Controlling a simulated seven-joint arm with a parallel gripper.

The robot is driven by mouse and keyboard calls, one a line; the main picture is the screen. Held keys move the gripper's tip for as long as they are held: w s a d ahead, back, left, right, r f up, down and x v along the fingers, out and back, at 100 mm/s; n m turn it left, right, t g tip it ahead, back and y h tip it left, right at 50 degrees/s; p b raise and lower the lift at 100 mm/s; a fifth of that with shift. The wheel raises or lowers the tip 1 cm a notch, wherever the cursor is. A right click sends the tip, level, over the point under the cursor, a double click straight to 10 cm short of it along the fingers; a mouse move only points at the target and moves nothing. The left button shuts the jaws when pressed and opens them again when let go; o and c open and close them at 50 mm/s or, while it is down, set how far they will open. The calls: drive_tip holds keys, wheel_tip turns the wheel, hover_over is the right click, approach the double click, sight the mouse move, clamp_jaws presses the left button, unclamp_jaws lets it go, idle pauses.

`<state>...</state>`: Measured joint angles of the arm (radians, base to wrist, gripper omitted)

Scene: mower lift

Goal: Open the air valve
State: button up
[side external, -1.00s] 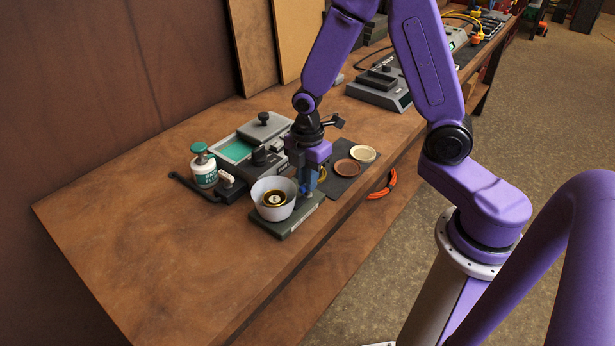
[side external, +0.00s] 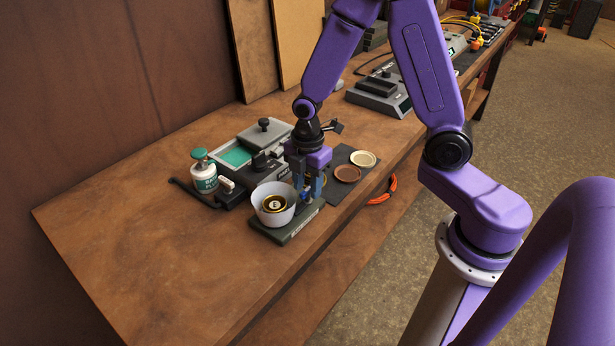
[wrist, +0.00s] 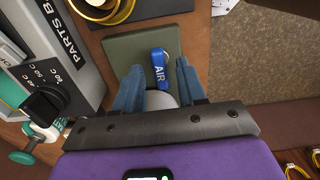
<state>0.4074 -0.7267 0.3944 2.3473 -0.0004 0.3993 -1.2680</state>
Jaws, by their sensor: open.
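The air valve is a blue lever (wrist: 160,68) marked AIR on a green-grey base plate (wrist: 120,50). In the wrist view the lever lies between the two blue fingers of my gripper (wrist: 160,82). The fingers are spread, with a gap on each side of the lever. In the side view my gripper (side external: 308,192) points down over the base plate (side external: 290,230), just right of a white bowl (side external: 262,207). The lever is mostly hidden behind the fingers there.
A grey parts washer (side external: 250,160) with a dial stands to the left, with a green-capped white bottle (side external: 204,178) beside it. Two round dishes (side external: 347,173) lie on a dark mat at the right. The bench front is clear.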

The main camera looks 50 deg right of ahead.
sight(308, 189)
wheel_tip(308, 189, up, 18)
drive_tip(key=shift+f, duration=0.25)
idle(0.4)
drive_tip(key=shift+s+a, duration=0.1)
drive_tip(key=s+a+f+m, duration=0.1)
drive_tip(key=s+f+m, duration=0.1)
drive_tip(key=s, duration=0.8)
drive_tip(key=s+a+f+m, duration=0.1)
drive_tip(key=s+f+m, duration=0.1)
drive_tip(key=s, duration=0.9)
drive_tip(key=shift+f+m, duration=0.35)
drive_tip(key=shift+m, duration=0.45)
